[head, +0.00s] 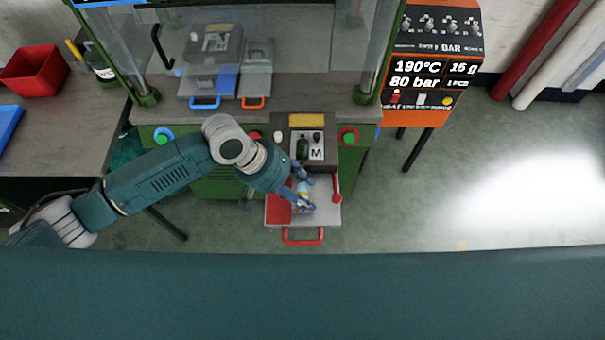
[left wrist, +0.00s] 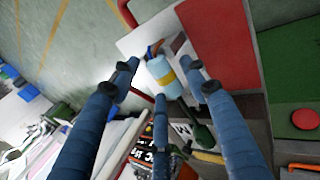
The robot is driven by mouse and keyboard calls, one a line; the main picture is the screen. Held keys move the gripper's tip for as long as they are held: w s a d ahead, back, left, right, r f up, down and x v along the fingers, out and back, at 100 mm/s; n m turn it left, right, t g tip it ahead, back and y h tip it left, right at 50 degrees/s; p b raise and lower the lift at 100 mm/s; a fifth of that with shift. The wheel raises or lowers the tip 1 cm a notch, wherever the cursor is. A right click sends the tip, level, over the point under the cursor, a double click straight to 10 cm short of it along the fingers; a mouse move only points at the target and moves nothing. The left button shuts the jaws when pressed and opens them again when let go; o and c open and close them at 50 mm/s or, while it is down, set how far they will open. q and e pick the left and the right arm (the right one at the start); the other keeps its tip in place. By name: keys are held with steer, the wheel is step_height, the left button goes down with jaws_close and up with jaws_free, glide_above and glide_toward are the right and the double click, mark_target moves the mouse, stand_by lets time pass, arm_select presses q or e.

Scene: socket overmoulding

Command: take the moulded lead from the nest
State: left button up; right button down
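The moulded lead shows in the left wrist view as a pale blue cylinder with a yellow band (left wrist: 161,70) and an orange-brown end. It lies over the pale part of the pulled-out tray (left wrist: 140,40); the nest under it is mostly hidden. In the head view the lead (head: 303,188) is partly covered by my fingers. My left gripper (head: 301,200) is over the tray, pointing down. In the left wrist view its fingers (left wrist: 161,80) are spread around the lead, with gaps on both sides. Contact by the lower finger cannot be told. My right gripper is not in view.
The tray has a red left part, a red front handle (head: 303,238) and a red knob lever (head: 337,190) at its right. Behind it stands a block marked M (head: 317,155). The orange control box (head: 412,115) is at the back right. Open floor lies right of the tray.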

arm_select(q)
steer(key=c, duration=0.8)
jaws_close()
steer(key=shift+r, duration=0.1)
